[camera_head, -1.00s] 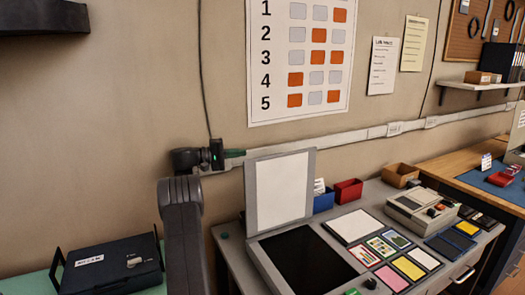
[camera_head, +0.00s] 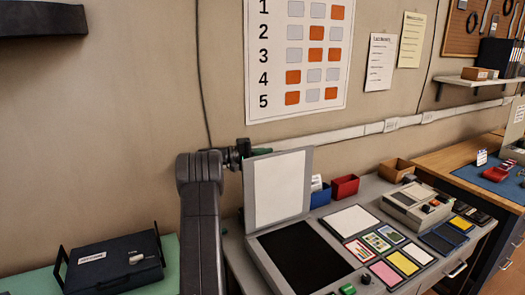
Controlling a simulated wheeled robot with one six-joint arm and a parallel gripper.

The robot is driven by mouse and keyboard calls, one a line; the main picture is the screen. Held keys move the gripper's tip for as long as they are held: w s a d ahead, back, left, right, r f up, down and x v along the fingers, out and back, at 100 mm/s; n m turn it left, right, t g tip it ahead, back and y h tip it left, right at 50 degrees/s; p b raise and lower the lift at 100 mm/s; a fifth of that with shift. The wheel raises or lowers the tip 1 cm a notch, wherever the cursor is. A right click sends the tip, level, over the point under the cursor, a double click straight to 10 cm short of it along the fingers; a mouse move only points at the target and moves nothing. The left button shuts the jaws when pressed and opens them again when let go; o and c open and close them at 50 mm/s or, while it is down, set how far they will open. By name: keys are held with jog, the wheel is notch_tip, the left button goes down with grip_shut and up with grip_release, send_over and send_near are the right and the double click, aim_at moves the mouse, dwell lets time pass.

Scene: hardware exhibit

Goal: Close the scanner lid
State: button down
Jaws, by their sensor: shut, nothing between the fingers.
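The scanner has a grey frame with a black glass bed (camera_head: 305,260) on the grey desk. Its lid (camera_head: 279,189) stands open, upright at the back of the bed and leaning slightly, with its white inner face toward me. My gripper (camera_head: 262,151) is shut and empty at the lid's top left corner, level with its top edge. Its tip is partly hidden behind the lid, and I cannot tell whether it touches the lid. My dark arm rises to the left of the scanner.
Right of the scanner are a white panel (camera_head: 350,221), several coloured cards and a beige device (camera_head: 416,205). A blue bin (camera_head: 320,196), a red bin (camera_head: 345,186) and a brown bin (camera_head: 396,170) stand along the wall. A dark case (camera_head: 112,263) sits on the green surface at left.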

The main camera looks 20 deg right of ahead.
jog(key=shift+s+f, duration=0.1)
jog(key=shift+s, duration=0.15)
dwell(0.3)
